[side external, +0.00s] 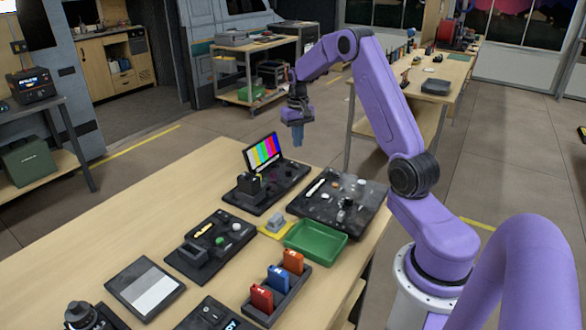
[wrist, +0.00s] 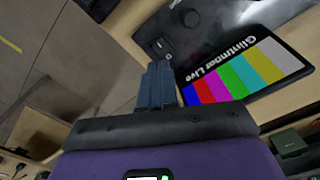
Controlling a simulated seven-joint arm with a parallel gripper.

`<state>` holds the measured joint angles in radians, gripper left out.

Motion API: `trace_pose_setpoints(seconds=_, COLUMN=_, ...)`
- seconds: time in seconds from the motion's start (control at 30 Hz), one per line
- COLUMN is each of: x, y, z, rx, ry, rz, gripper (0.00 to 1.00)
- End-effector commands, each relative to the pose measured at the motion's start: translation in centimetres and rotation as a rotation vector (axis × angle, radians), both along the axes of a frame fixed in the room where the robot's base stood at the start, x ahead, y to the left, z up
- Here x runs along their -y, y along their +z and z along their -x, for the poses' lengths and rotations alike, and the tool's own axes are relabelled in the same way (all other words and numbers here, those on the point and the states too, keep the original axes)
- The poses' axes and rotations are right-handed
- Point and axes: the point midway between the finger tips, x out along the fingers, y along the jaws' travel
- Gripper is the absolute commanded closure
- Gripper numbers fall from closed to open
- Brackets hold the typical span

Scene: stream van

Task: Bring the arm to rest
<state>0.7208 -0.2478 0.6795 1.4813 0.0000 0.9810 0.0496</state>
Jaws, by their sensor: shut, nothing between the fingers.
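My purple arm reaches over the back of the wooden work table (side external: 95,245). My gripper (side external: 298,141) hangs in the air with its blue-grey fingers pointing down, above and beyond the far table edge. The fingers also show in the wrist view (wrist: 156,85), close together with nothing between them. The gripper touches nothing. A small monitor with colour bars (side external: 263,152) stands on a black board to its lower left. The same colour-bar screen (wrist: 240,72) shows at the right in the wrist view.
A second bench (side external: 455,70) and a shelf cart (side external: 255,75) stand behind. Air around the gripper is clear.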

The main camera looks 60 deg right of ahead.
Motion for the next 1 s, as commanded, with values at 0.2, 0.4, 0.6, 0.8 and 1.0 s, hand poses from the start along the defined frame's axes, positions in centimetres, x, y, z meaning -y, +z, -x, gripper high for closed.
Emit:
trace_pose_setpoints(seconds=0.2, x=-5.2, y=1.4, z=-0.5, rx=0.004, ry=0.121, rz=0.001, gripper=1.00)
trace_pose_setpoints(seconds=0.4, x=-15.0, y=3.9, z=0.8, rx=0.010, ry=0.363, rz=0.003, gripper=1.00)
trace_pose_setpoints(seconds=0.6, x=-23.7, y=5.7, z=5.0, rx=0.014, ry=0.610, rz=0.002, gripper=1.00)
trace_pose_setpoints(seconds=0.8, x=-30.2, y=7.0, z=11.1, rx=0.019, ry=0.859, rz=0.000, gripper=1.00)
trace_pose_setpoints(seconds=1.0, x=-34.1, y=7.6, z=18.4, rx=0.025, ry=1.106, rz=-0.002, gripper=1.00)
